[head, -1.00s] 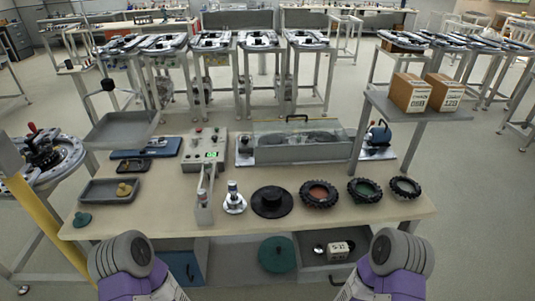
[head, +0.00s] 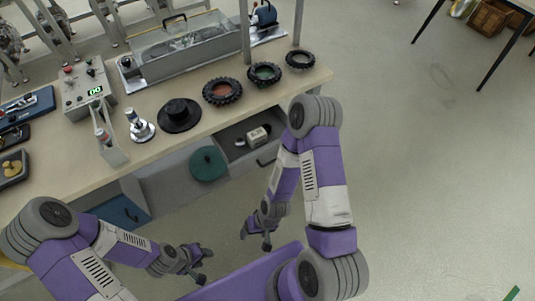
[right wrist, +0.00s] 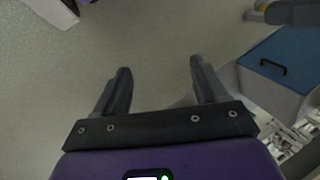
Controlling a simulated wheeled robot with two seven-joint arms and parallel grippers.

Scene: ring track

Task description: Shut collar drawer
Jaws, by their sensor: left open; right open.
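A grey drawer (head: 230,151) under the right part of the bench stands open, with a white labelled box (head: 257,135) and a small ring-like item inside. A dark handle shows on its front. I cannot tell from any label whether it is the collar drawer. A blue-fronted drawer (head: 115,211) is at the left under the bench; a blue front with a black handle (right wrist: 274,66) also shows in the right wrist view. My right gripper (head: 256,236) is open and empty, low in front of the bench; its fingers (right wrist: 163,84) hold nothing. My left gripper (head: 196,268) is open, lower left, apart from both drawers.
The bench top (head: 180,143) carries a black hat-shaped part (head: 179,115), several toothed rings, a control box (head: 88,90) and a clear-covered unit (head: 180,50). The floor to the right (head: 430,170) is clear.

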